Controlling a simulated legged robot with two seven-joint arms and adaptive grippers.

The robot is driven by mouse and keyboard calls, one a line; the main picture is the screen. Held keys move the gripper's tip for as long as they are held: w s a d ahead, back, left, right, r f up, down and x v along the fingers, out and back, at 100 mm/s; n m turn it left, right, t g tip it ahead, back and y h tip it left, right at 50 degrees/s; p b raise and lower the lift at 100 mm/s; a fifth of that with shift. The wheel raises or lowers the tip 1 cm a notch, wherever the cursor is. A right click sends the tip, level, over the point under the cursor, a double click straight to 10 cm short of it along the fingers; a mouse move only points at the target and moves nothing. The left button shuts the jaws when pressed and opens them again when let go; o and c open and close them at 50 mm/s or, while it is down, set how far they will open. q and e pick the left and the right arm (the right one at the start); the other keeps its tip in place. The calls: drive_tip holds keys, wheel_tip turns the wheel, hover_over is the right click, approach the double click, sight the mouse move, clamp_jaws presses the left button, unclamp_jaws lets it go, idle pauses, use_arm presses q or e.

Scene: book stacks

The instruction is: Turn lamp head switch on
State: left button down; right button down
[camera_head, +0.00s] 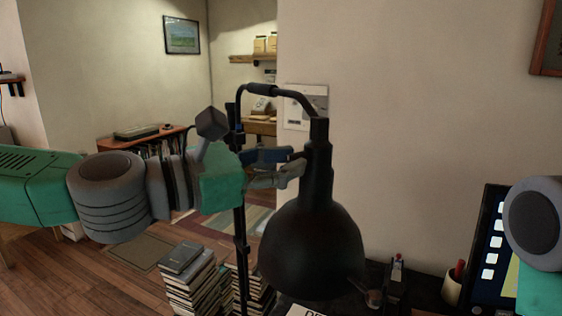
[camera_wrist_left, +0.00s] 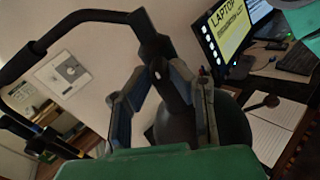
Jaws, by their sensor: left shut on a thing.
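The black desk lamp head (camera_head: 312,250) hangs opening downward from a bent arm (camera_head: 262,90); it also shows in the left wrist view (camera_wrist_left: 235,128). Its shade looks dark, and its underside is hidden. A small pale spot, perhaps a switch (camera_wrist_left: 157,67), shows on the narrow neck between the fingers. My right gripper is out of view.
Book stacks (camera_head: 190,278) stand below the left arm. At the right are a pen cup (camera_head: 453,284) and a monitor (camera_head: 488,245), with part of my right arm in front. An open notebook (camera_wrist_left: 275,128) and a keyboard (camera_wrist_left: 295,62) lie on the desk. The lamp post (camera_head: 240,260) stands close to the left gripper.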

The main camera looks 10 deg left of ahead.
use_arm(q)
drive_tip(key=shift+w+r, duration=0.1)
drive_tip(key=shift+r, duration=0.05)
drive_tip(key=m+b, duration=0.1)
drive_tip(key=m, duration=0.3)
drive_tip(key=m+b, duration=0.1)
drive_tip(key=m, duration=0.3)
drive_tip(key=shift+m, duration=0.3)
drive_tip(key=m+b, duration=0.1)
drive_tip(key=m, duration=0.3)
drive_tip(key=shift+m+b, duration=0.35)
drive_tip(key=shift+m, duration=2.05)
